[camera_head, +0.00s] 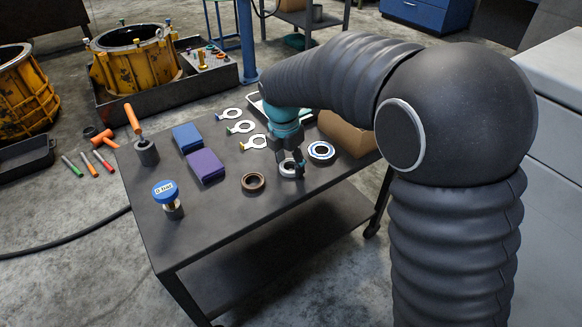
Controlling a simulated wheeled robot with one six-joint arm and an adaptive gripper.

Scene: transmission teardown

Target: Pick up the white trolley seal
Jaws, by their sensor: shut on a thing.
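The white seal (285,171), a small pale ring with a dark centre, is at the trolley top's right front part, between a brown ring and a blue-and-white ring. My gripper (296,171) points down at it and is shut on its right side. The fingers hide part of the ring. I cannot tell whether the seal rests on the top or is slightly raised. The dark trolley (225,222) stands under it.
The brown ring (253,183) is left of my gripper, the blue-and-white ring (321,152) right.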

